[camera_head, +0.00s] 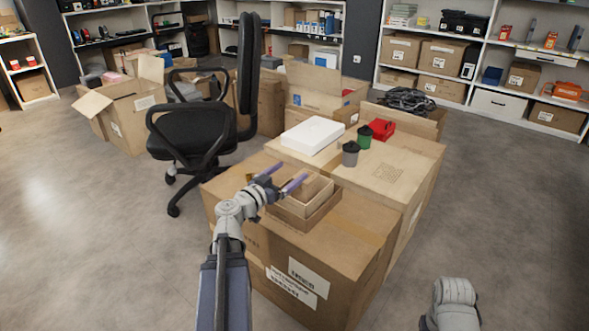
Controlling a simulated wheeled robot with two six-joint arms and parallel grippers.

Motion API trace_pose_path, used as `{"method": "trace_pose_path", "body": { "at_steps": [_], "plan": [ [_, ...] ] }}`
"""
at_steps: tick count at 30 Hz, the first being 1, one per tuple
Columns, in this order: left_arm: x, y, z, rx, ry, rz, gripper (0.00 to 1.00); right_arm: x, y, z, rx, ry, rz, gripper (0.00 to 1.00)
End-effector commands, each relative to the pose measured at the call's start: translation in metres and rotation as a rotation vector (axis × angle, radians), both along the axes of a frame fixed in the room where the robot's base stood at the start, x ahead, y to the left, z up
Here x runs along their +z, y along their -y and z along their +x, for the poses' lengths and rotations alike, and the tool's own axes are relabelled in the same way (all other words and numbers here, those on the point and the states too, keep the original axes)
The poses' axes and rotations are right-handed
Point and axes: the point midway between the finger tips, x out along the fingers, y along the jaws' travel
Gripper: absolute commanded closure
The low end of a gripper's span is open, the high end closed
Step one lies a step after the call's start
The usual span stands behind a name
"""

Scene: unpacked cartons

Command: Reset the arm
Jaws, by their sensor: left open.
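My left gripper (283,177) is open, with its two purple-grey fingers apart and nothing seen between them. It is over the left side of a small open box (318,190) on top of the front carton (345,245). I cannot tell whether the fingers touch that box. Its arm comes up from the bottom of the view. A link of my right arm shows at the lower right, above the floor; the right gripper is not in view.
A black office chair (190,135) is at the left. Open floor (510,220) lies at the right.

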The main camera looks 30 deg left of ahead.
Motion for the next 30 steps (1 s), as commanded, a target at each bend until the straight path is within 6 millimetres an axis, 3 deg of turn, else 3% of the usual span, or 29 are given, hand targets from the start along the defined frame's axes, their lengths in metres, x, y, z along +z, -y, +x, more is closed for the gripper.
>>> {"method": "trace_pose_path", "body": {
  "at_steps": [17,20,23,27,30],
  "plan": [
    [0.0,0.0,-0.002,-0.001,0.0,0.0,0.0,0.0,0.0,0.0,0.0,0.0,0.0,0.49],
    [-0.001,0.01,0.001,-0.025,-0.014,-0.004,0.0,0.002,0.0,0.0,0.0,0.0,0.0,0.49],
    [-0.007,0.047,0.012,-0.11,-0.074,-0.016,0.0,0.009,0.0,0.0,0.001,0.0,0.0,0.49],
    [-0.029,0.138,0.023,-0.312,-0.26,-0.039,0.0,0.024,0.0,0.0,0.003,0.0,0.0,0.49],
    [-0.052,0.208,0.017,-0.451,-0.447,-0.045,0.0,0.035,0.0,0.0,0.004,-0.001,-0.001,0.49]
  ]
}}
